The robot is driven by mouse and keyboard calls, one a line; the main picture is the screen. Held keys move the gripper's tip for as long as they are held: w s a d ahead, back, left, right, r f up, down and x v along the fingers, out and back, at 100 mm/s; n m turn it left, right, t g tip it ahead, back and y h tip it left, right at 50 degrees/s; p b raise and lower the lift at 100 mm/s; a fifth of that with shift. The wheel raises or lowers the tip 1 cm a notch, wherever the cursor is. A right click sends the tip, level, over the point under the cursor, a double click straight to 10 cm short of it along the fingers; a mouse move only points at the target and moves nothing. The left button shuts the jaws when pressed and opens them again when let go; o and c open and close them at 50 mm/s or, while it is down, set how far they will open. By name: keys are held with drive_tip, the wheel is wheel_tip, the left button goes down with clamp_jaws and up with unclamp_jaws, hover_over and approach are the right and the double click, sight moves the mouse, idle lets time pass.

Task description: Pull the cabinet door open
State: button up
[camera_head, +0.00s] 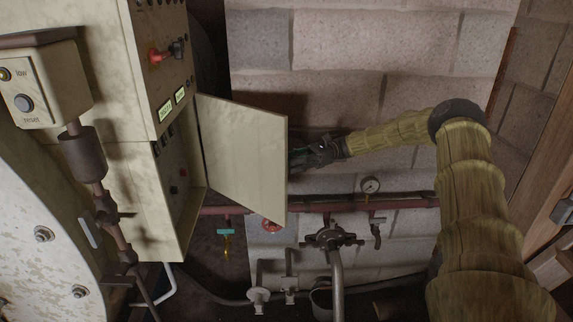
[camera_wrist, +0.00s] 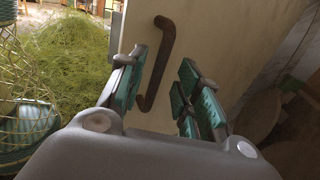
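The pale cream cabinet door (camera_head: 243,155) stands swung well open from its cabinet (camera_head: 178,190), showing the inner panel, in the head view. In the wrist view the door (camera_wrist: 195,30) carries a dark, rusty bar handle (camera_wrist: 155,65). My gripper (camera_head: 305,157) is at the door's free edge on its outer side, partly hidden by the door. In the wrist view my gripper (camera_wrist: 165,88) has its green-padded fingers spread apart. The handle shows between them, closer to the left finger; I cannot tell whether they touch.
A red pipe (camera_head: 330,205) with a gauge (camera_head: 370,185) and a valve (camera_head: 332,238) runs along the block wall below my arm. A control panel with a red knob (camera_head: 158,56) is above the cabinet. Green herbs (camera_wrist: 65,65) lie at left in the wrist view.

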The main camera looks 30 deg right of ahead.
drive_tip(key=d, duration=0.9)
drive_tip(key=shift+s, duration=0.35)
drive_tip(key=shift+d+f, duration=0.1)
